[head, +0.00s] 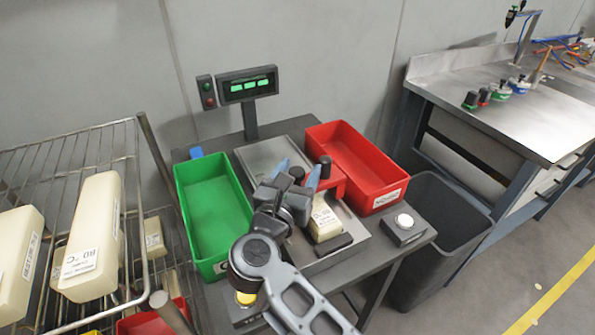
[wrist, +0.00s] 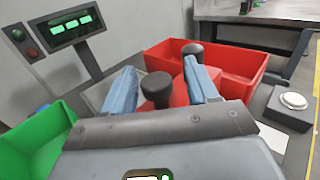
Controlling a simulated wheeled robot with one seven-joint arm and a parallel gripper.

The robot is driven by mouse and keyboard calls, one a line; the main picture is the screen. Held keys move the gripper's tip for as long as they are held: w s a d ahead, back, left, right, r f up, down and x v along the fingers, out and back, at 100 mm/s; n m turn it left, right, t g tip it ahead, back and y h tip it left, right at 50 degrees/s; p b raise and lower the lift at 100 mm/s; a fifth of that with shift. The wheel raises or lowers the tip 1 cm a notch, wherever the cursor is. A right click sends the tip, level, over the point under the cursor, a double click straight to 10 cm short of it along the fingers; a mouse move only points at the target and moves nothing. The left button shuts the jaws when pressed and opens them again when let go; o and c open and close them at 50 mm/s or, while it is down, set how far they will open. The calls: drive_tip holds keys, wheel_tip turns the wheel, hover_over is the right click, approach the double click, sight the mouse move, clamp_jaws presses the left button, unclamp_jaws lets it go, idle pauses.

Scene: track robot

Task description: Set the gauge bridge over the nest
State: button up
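A red piece with black upright knobs, apparently the gauge bridge (head: 336,186), stands on the table by the red bin; it also shows in the wrist view (wrist: 180,88). My gripper (head: 297,170) is over the table, its two blue fingers spread. In the wrist view my gripper (wrist: 160,75) has one black knob (wrist: 156,91) between its fingers, with gaps on both sides. A second knob (wrist: 192,52) stands farther back. A cream labelled block (head: 325,222) sits on a metal plate (head: 352,228), perhaps at the nest. My arm hides part of this area.
A green bin (head: 180,190) is left of the plate and a red bin (head: 398,180) right. A lit display (head: 247,84) stands behind. A button box (head: 405,228) is at the right edge. A wire rack (head: 140,245) with cream blocks is close on the left.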

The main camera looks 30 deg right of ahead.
drive_tip(key=b+v, duration=0.1)
drive_tip(key=v, duration=0.6)
drive_tip(key=shift+s+a+b, duration=0.3)
drive_tip(key=shift+a+b, duration=0.05)
drive_tip(key=shift+r, duration=0.1)
drive_tip(key=s+d+r+n+t+y, duration=0.1)
drive_tip(key=s+d+n+t+y, duration=0.2)
drive_tip(key=s+n, duration=0.65)
drive_tip(key=s+d+n+t+y, duration=0.1)
drive_tip(key=s+d+n+t, duration=0.35)
drive_tip(key=s+n, duration=0.5)
drive_tip(key=s+a+f+n+g+y, duration=0.1)
drive_tip(key=s+n+y, duration=0.3)
drive_tip(key=s+n, duration=0.5)
drive_tip(key=s+a+f+n+g+y, duration=0.1)
drive_tip(key=s+n+g+y, duration=0.3)
drive_tip(key=s+n, duration=0.5)
drive_tip(key=n, duration=0.8)
drive_tip(key=shift+s+f+y, duration=0.25)
drive_tip(key=shift+y, duration=0.15)
